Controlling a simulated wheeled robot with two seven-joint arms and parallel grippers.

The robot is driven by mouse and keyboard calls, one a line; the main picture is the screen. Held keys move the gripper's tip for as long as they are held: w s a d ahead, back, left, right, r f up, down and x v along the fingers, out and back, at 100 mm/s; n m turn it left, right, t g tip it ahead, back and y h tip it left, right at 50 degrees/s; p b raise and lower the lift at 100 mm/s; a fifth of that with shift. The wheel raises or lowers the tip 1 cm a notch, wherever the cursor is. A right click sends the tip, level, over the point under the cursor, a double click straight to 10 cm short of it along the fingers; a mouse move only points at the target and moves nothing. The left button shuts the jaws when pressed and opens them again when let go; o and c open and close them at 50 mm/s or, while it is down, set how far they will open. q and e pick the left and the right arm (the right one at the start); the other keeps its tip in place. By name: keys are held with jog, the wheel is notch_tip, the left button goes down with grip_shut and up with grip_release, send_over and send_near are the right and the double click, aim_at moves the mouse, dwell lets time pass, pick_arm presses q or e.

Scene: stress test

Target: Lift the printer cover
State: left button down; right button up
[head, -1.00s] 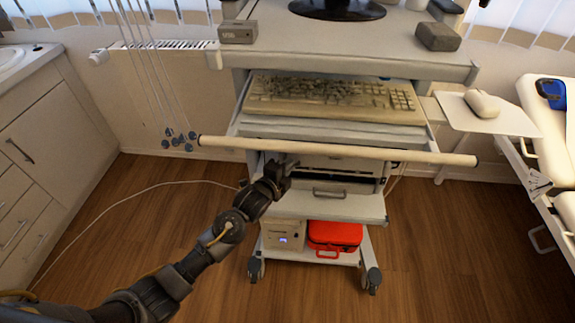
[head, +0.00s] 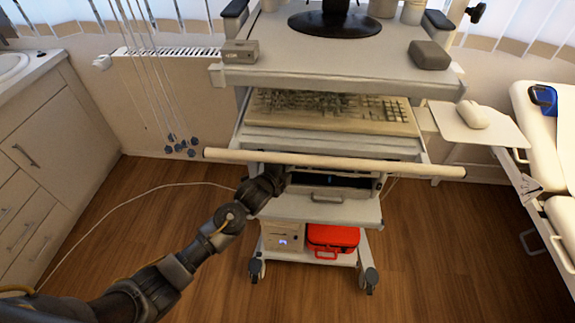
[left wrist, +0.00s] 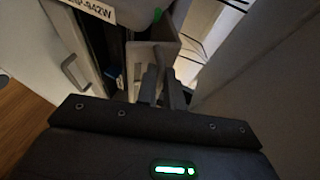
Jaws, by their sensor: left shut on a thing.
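The printer (head: 362,181) sits in the cart below the keyboard shelf, with a dark opening at its front; the bar above hides much of it. My left gripper (head: 282,178) is at the printer's left front, just under the bar. In the left wrist view its fingers (left wrist: 162,86) are close together, shut at a pale upright panel (left wrist: 148,54), which seems to be part of the printer cover. The exact contact is hidden in the head view. My right gripper is not in view.
A long pale bar (head: 335,163) crosses above my gripper, in front of the keyboard (head: 335,112). Below are a shelf with a handle (head: 328,208) and a red case (head: 333,240). A mouse tray (head: 490,135) juts out right. Cables (head: 165,85) hang left. Floor left is open.

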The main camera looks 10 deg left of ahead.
pick_arm(q)
jog(key=c, duration=1.5)
grip_release()
jog(key=shift+s+a, duration=0.1)
jog(key=v, duration=1)
jog(key=shift+s+a+r, duration=0.1)
jog(key=shift+s, duration=0.15)
